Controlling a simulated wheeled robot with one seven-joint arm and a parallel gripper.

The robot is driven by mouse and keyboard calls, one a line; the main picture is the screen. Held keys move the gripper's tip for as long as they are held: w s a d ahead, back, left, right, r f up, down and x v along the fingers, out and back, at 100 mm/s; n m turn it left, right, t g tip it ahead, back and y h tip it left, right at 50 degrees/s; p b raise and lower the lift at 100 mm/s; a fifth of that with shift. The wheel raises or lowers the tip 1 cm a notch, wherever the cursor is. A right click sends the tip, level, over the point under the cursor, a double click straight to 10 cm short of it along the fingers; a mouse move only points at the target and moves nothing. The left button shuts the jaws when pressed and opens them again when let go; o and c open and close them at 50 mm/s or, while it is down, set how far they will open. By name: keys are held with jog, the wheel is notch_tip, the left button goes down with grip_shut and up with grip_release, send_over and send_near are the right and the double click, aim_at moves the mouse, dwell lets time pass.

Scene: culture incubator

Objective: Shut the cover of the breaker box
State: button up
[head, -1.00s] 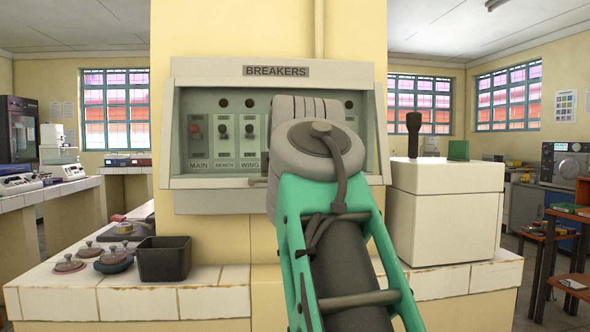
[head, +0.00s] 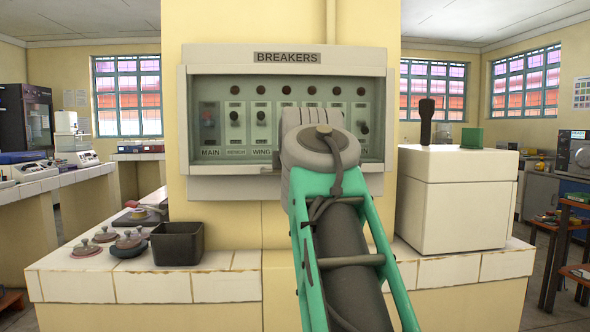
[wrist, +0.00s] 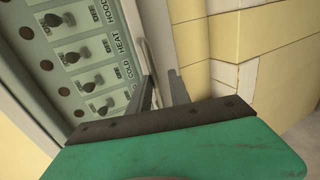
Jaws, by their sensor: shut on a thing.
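The breaker box is on the yellow pillar in the head view, labelled BREAKERS. Its pale framed cover (head: 222,54) spans the front, and the switches show through its window. The cover's lower edge lies close to the box; I cannot tell whether it is flush. My gripper is mostly hidden behind my own arm in the head view, at the cover's lower edge. In the wrist view my gripper (wrist: 160,82) has its two dark fingers on either side of a thin pale handle bar (wrist: 151,58) and is shut on it. The switches (wrist: 85,51) show on the left there.
A white block (head: 455,205) with a dark upright handle (head: 426,118) and a green piece (head: 471,137) stands right of the pillar. A black bin (head: 177,245) and several lidded dishes (head: 129,240) sit on the tiled counter (head: 225,285) at the left.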

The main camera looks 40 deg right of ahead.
jog(key=o, duration=0.4)
jog(key=shift+w+f+g, duration=0.15)
jog(key=shift+w+f, duration=0.05)
jog(key=shift+f, duration=0.25)
jog(key=shift+w+f+g, duration=0.15)
jog(key=shift+f, duration=0.3)
jog(key=shift+r, duration=0.1)
jog(key=p+v, duration=0.1)
jog(key=v, duration=0.7)
jog(key=shift+d+p, duration=0.1)
jog(key=shift+p, duration=0.25)
jog(key=shift+s+r, duration=0.1)
